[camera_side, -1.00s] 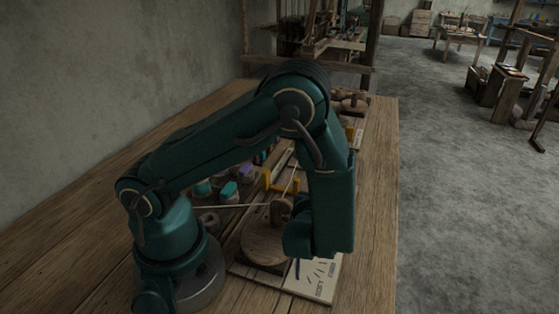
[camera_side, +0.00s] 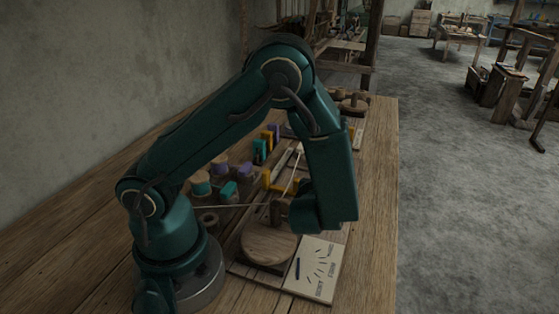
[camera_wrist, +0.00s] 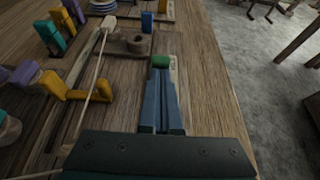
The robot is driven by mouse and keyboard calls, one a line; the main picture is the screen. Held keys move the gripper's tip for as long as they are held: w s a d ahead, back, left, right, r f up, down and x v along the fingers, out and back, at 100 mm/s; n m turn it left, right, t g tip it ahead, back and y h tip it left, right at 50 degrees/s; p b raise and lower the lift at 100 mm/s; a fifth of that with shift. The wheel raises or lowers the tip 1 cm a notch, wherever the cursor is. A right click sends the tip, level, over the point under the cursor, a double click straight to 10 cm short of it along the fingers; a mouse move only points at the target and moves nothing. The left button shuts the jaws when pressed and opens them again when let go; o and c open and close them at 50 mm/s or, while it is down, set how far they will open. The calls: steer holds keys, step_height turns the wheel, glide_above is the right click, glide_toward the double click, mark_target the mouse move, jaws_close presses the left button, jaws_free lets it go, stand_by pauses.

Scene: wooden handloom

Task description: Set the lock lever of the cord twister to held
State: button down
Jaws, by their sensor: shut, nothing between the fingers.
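The cord twister shows in the side view as a round wooden disc (camera_side: 268,243) with an upright wooden piece (camera_side: 282,212) at its back edge. A pale card (camera_side: 313,272) with fan-like marks and lettering lies at its right, with a short dark pointer (camera_side: 297,268) over it. I cannot clearly pick out the lock lever or its setting. My gripper (camera_wrist: 160,82) is shut and empty in the wrist view. A green piece (camera_wrist: 161,62) shows just beyond the fingertips; I cannot tell whether they touch. In the side view, my wrist hides the fingertips.
A cord (camera_wrist: 96,72) runs past a yellow bracket (camera_wrist: 75,91) at the left of the wrist view. A wooden block with a round peg (camera_wrist: 136,42) stands beyond. Several coloured pieces (camera_side: 228,190) stand left of the twister. The bench's right strip (camera_side: 375,220) is clear.

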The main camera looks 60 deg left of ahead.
steer(key=shift+w+a+r, duration=0.1)
steer(key=shift+r, duration=0.05)
steer(key=shift+w+a+r+g+h, duration=0.5)
steer(key=shift+r+g+h, duration=0.1)
steer(key=shift+g+h, duration=0.3)
steer(key=shift+w+a+r, duration=0.3)
steer(key=shift+w+a, duration=0.25)
steer(key=shift+w+a+r, duration=0.25)
steer(key=shift+w+a, duration=0.25)
steer(key=shift+r, duration=0.8)
steer(key=shift+d, duration=0.1)
